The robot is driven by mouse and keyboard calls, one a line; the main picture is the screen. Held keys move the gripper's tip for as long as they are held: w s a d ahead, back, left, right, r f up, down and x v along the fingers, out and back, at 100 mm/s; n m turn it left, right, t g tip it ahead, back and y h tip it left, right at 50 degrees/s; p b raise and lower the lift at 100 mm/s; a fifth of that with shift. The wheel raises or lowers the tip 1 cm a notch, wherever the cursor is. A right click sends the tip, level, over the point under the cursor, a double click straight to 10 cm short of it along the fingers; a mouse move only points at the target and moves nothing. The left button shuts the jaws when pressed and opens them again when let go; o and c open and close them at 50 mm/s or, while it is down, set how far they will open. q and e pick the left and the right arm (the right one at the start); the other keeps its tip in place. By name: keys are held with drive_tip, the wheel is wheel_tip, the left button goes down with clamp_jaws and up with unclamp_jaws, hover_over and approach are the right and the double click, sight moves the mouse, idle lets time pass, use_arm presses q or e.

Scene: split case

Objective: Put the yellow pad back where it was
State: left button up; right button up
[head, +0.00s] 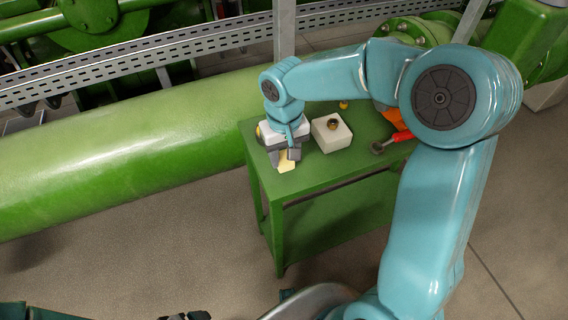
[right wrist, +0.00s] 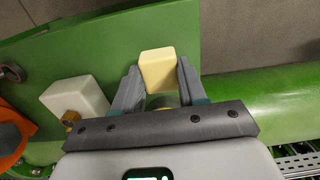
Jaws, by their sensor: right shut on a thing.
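The yellow pad (head: 286,162) is a small pale-yellow block near the left front corner of the green table. In the right wrist view the pad (right wrist: 158,70) sits between the two grey fingers. My right gripper (head: 285,154) is shut on it, reaching down over the table end. Whether the pad touches the tabletop I cannot tell. A white block (head: 331,131) with a dark, brass-coloured round piece on top stands just right of the gripper; it also shows in the right wrist view (right wrist: 75,97). My left gripper is not seen.
The green table (head: 330,170) has a red-handled tool (head: 400,136) and an orange item (head: 386,118) on its right part. A large green pipe (head: 120,150) runs behind the table's left end. A perforated metal rail (head: 150,55) lies beyond. The front of the tabletop is clear.

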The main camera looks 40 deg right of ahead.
sight(284, 157)
wheel_tip(284, 157, down, 4)
drive_tip(key=shift+r, duration=0.1)
drive_tip(key=shift+b, duration=0.3)
drive_tip(key=o, duration=0.9)
drive_tip(key=shift+o, duration=0.2)
drive_tip(key=shift+r+p, duration=0.25)
drive_tip(key=shift+p, duration=0.05)
wheel_tip(284, 157, up, 12)
drive_tip(key=shift+f+p, duration=0.15)
drive_tip(key=shift+p, duration=0.45)
